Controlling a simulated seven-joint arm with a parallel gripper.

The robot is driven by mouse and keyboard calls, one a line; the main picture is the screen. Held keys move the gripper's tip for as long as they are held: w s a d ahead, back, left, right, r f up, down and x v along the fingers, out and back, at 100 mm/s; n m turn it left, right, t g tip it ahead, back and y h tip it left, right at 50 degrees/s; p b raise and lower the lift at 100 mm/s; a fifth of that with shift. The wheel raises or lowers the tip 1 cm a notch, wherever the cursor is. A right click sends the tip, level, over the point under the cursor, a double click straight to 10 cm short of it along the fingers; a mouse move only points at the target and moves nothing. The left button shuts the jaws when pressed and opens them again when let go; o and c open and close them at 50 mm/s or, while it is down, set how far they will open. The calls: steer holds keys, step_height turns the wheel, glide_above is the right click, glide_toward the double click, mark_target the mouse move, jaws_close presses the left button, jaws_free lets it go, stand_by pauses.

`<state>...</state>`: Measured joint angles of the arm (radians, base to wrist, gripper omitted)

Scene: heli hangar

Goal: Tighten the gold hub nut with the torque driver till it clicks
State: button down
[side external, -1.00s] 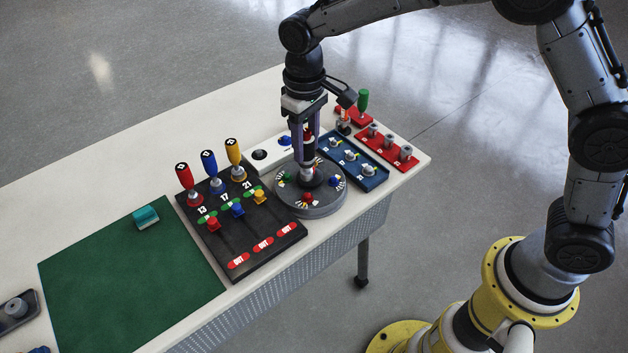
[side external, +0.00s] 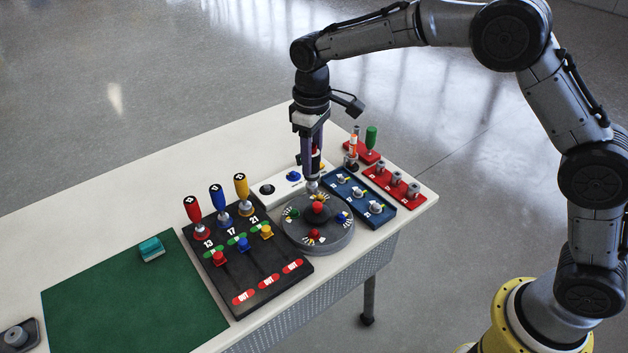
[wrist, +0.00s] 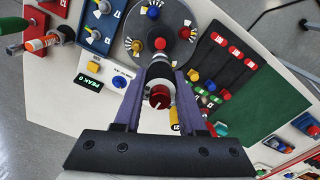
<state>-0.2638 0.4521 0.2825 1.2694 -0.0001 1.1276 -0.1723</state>
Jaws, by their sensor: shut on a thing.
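My gripper (side external: 314,152) is shut on the torque driver (side external: 316,162), a dark upright tool with a red cap. Its red end (wrist: 159,97) shows between my fingers in the wrist view. The driver's silver tip is at the back rim of the round grey hub (side external: 318,243); whether it touches is unclear. The hub carries coloured nuts and a red-topped centre knob (side external: 317,208). A yellow-gold nut (side external: 318,197) sits just behind that knob, near the tip; it also appears in the wrist view (wrist: 137,45).
A black rack (side external: 262,279) with red, blue and yellow drivers stands left of the hub. A blue tray (side external: 377,218) and red tray (side external: 407,201) lie to the right. A white tester (wrist: 71,84) reading "PEAK 0" is behind. The green mat (side external: 130,300) is mostly clear.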

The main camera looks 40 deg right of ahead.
steer(key=w+d+f, duration=0.2)
steer(key=d+f, duration=0.2)
steer(key=f, duration=0.1)
steer(key=shift+w+d+f+m, duration=0.25)
steer(key=shift+w+f+m, duration=0.05)
steer(key=shift+w+f, duration=0.1)
steer(key=shift+f, duration=0.95)
stand_by(1.6)
steer(key=c, duration=1.2)
jaws_free()
jaws_close()
